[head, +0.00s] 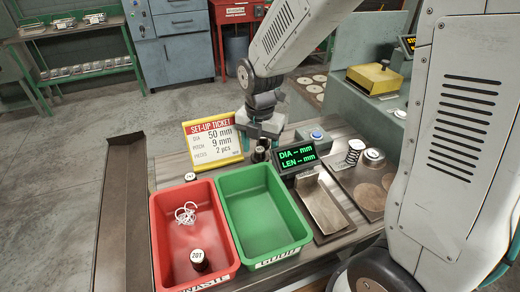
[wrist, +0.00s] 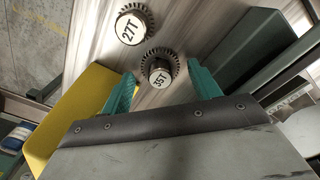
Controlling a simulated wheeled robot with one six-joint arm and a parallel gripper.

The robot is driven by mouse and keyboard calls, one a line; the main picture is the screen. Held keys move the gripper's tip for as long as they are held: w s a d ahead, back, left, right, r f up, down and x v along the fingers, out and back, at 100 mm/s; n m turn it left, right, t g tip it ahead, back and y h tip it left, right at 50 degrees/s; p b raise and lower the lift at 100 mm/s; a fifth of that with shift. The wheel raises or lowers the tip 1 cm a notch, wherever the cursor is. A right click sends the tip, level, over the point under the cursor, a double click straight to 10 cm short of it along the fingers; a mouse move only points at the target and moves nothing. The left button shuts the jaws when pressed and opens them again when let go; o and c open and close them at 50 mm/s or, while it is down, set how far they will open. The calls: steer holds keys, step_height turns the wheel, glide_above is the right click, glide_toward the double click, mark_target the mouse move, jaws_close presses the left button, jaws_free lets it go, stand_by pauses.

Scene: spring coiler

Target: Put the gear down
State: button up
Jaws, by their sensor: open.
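A dark toothed gear with a white cap marked 35T (wrist: 160,72) stands on the metal bench top in the wrist view. My gripper (wrist: 161,74) is open, with one green finger on each side of this gear; contact is hard to judge. In the head view my gripper (head: 262,143) is low over the bench behind the green bin, and the gear (head: 260,155) shows only partly below it. A second gear, marked 27T (wrist: 130,28), stands close to the 35T gear; its white cap also shows in the head view (head: 190,177).
A yellow-framed set-up ticket (head: 213,142) stands left of my gripper. A red bin (head: 162,208) holding white coils and a 201-marked piece, and a green bin (head: 236,190), are in front. A display box (head: 297,155) stands close on the right.

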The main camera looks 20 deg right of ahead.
mark_target(260, 149)
step_height(260, 149, up, 11)
steer(key=s+d+r+m, duration=0.2)
steer(key=s+d+m, duration=0.1)
steer(key=s+m, duration=0.8)
steer(key=s+d+r+m+t, duration=0.1)
steer(key=s+d+r+m, duration=0.1)
steer(key=s+m, duration=1)
steer(key=d+m, duration=0.1)
steer(key=m, duration=0.3)
steer(key=shift+r, duration=0.25)
steer(key=shift+d, duration=0.1)
